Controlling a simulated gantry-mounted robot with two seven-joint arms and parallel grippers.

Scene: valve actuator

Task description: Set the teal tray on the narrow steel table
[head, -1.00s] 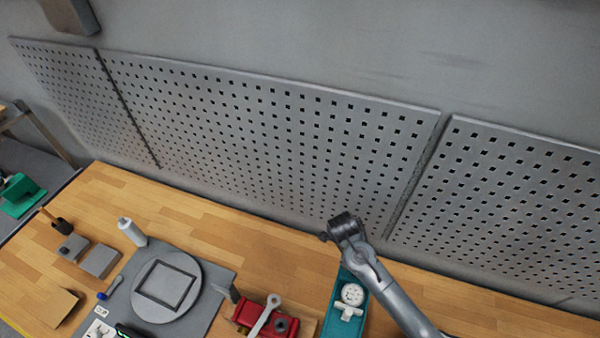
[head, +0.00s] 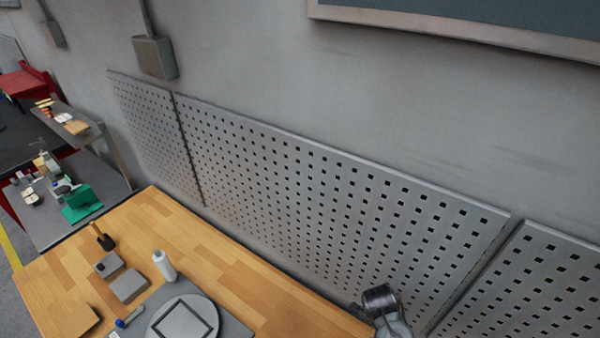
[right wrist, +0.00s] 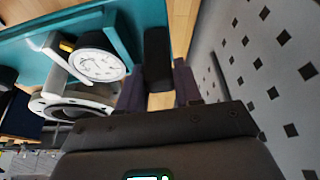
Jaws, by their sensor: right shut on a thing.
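The teal tray (right wrist: 150,18) shows in the right wrist view, with a white round gauge (right wrist: 100,65) and a pale valve body lying in it. My right gripper (right wrist: 160,85) is at the tray's edge, its fingers around a dark block there that looks like the tray's handle. In the head view only the top of my right arm (head: 382,305) shows at the bottom edge, and the tray is out of frame. A grey table (head: 100,175), possibly the narrow steel table, stands at the far left. My left gripper is not in view.
The wooden bench (head: 220,270) holds a white bottle (head: 164,265), grey blocks (head: 128,285) and a round plate (head: 185,318). A perforated panel (head: 320,200) stands close behind it. The grey table carries a green holder (head: 82,204) and several small items.

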